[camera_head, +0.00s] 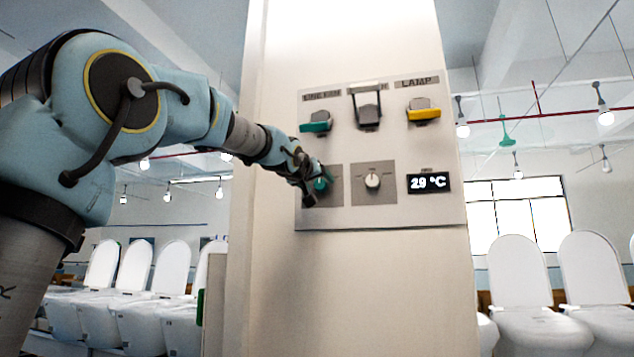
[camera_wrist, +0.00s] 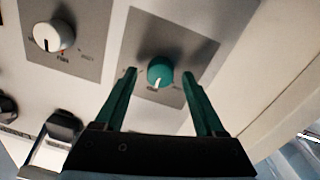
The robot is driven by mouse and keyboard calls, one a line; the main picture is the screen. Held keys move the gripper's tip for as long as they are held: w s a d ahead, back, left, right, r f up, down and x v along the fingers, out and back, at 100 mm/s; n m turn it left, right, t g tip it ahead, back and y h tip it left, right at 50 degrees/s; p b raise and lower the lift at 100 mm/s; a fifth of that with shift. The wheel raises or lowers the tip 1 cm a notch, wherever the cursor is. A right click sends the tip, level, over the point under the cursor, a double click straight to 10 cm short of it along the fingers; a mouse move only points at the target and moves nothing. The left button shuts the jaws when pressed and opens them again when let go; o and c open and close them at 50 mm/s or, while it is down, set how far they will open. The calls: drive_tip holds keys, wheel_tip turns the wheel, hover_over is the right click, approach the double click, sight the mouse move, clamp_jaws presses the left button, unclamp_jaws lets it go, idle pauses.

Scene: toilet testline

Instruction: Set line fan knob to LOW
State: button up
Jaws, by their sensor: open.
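The line fan knob is a teal round knob (camera_wrist: 161,73) with a white pointer mark, on a grey plate in the wrist view. My gripper (camera_wrist: 160,78) is open, with one green finger on each side of the knob and gaps on both sides. Whether the fingertips reach the knob's depth is hard to tell. In the head view my gripper (camera_head: 314,184) is at the lower left plate of the panel (camera_head: 330,222), and the teal knob (camera_head: 321,184) is partly hidden behind it. The text around the knob is not readable.
A white knob (camera_head: 372,181) sits to the right, beside a display (camera_head: 428,183) reading 29 °C. Above are a teal switch (camera_head: 315,124), a dark switch (camera_head: 368,112) and a yellow switch (camera_head: 423,112) under the LAMP label. White toilet seats stand behind on both sides.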

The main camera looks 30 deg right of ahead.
drive_tip(key=shift+c, duration=0.2)
clamp_jaws()
idle(0.3)
drive_tip(key=shift+f+n+b, duration=0.2)
drive_tip(key=shift+n+b, duration=0.6)
drive_tip(key=shift+b, duration=0.15)
drive_tip(key=n+b, duration=0.1)
drive_tip(key=n, duration=0.1)
drive_tip(key=shift+n+b, duration=0.3)
drive_tip(key=n+b, duration=0.1)
drive_tip(key=n, duration=0.2)
drive_tip(key=shift+r+n, duration=0.1)
drive_tip(key=shift+n, duration=2.4)
